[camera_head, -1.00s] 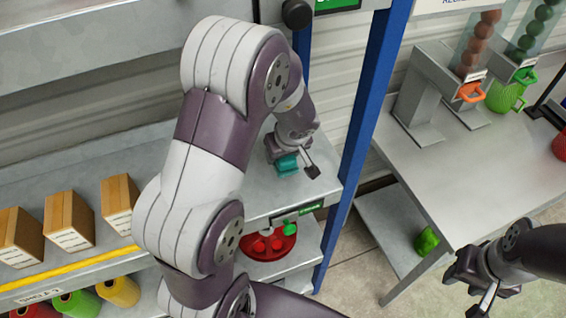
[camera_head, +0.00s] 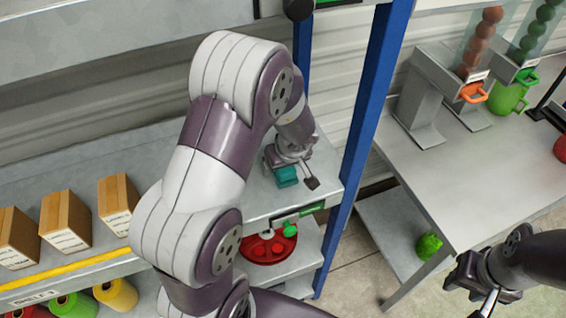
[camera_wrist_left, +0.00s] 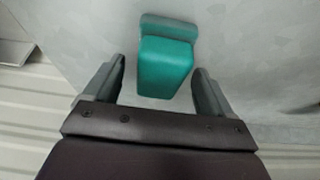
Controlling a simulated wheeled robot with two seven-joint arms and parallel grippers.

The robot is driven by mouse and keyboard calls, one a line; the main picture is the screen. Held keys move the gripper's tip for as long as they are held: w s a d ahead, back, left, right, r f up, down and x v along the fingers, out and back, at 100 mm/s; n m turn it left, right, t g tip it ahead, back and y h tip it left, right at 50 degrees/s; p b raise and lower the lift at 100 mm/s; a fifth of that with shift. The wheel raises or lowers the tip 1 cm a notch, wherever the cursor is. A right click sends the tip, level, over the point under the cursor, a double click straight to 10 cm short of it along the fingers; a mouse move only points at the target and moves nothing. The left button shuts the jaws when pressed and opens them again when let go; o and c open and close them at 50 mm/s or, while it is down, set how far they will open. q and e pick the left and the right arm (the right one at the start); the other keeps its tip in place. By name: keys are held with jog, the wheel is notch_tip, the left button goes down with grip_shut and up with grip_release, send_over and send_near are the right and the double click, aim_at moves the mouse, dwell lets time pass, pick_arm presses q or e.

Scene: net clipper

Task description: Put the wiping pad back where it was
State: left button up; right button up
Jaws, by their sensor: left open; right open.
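The teal wiping pad (camera_head: 286,176) rests on the grey shelf (camera_head: 262,198), near its right end. It also shows in the left wrist view (camera_wrist_left: 165,62), as a block with a flatter far part. My left gripper (camera_head: 296,180) is open at the pad. In the left wrist view my left gripper's fingers (camera_wrist_left: 160,78) stand on either side of the pad's near end, with a visible gap on each side. My right gripper (camera_head: 468,292) is open and empty at the lower right, in front of the side table and away from the pad.
Cardboard boxes (camera_head: 66,220) stand on the shelf's left. A red round tray (camera_head: 266,247) lies on the level below. A blue post (camera_head: 366,110) rises right of the pad. The side table (camera_head: 480,165) holds ball dispensers and a green jug (camera_head: 508,97).

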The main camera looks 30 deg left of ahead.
pick_arm(q)
jog(key=d+r+m+t+p, duration=0.2)
jog(key=d+r+t+p, duration=0.15)
jog(key=r, duration=0.95)
jog(key=s+d+m+h, duration=0.1)
jog(key=d+m+h, duration=0.3)
jog(key=d, duration=0.2)
jog(key=s+a+f+m+g, duration=0.1)
jog(key=s+m+g, duration=0.1)
jog(key=s, duration=0.4)
jog(key=s+f+m+g, duration=0.2)
jog(key=s+g, duration=0.1)
jog(key=s, duration=0.3)
jog(key=shift+s+a+f+y, duration=0.25)
jog(key=shift+s+a+y, duration=0.05)
jog(key=shift+a, duration=0.05)
